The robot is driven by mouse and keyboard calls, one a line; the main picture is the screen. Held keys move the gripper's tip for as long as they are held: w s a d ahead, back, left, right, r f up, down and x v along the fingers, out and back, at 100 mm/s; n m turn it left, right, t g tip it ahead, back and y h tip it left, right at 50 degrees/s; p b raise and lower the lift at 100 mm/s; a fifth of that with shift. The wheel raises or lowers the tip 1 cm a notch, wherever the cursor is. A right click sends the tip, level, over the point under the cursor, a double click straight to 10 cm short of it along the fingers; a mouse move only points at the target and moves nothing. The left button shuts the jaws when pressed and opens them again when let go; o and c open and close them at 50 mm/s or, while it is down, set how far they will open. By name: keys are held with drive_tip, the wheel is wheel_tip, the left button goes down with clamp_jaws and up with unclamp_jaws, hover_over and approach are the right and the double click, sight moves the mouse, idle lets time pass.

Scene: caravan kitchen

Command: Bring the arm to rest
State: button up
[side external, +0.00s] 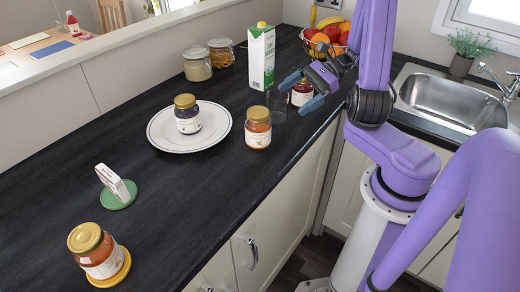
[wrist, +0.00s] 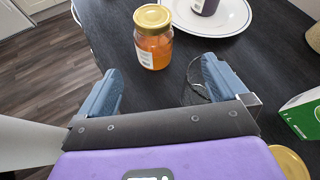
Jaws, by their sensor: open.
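My gripper (side external: 303,89) is open and empty, held above the counter near its front edge in the side view. In the wrist view its two fingers (wrist: 155,88) stand wide apart with nothing between them. A clear glass (side external: 277,104) stands just left of the gripper; in the wrist view it shows behind the right finger (wrist: 195,94). A jar with dark red contents (side external: 301,95) stands under the gripper, partly hidden by it. An orange jar with a gold lid (side external: 258,130) stands in front of the glass; it is ahead of the fingers in the wrist view (wrist: 153,42).
A white plate (side external: 158,136) carries a dark jar (side external: 187,115). A green-and-white carton (side external: 261,57), two storage jars (side external: 196,64) and a fruit bowl (side external: 327,38) stand behind. A green coaster (side external: 118,201) and a yellow coaster (side external: 121,275) hold items at the near left. The sink (side external: 450,101) is right.

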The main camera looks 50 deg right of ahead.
drive_tip(key=s+a+r+n+g+h, duration=0.2)
drive_tip(key=s+a+n+h, duration=0.3)
drive_tip(key=n, duration=1.2)
drive_tip(key=s+a+r+n+g+h, duration=0.2)
drive_tip(key=s+a+n+g+h, duration=0.2)
drive_tip(key=s+a+n, duration=0.7)
drive_tip(key=shift+s+a+n+h, duration=0.3)
drive_tip(key=shift+a+n+h, duration=0.3)
drive_tip(key=shift+n, duration=2.7)
drive_tip(key=shift+d, duration=0.1)
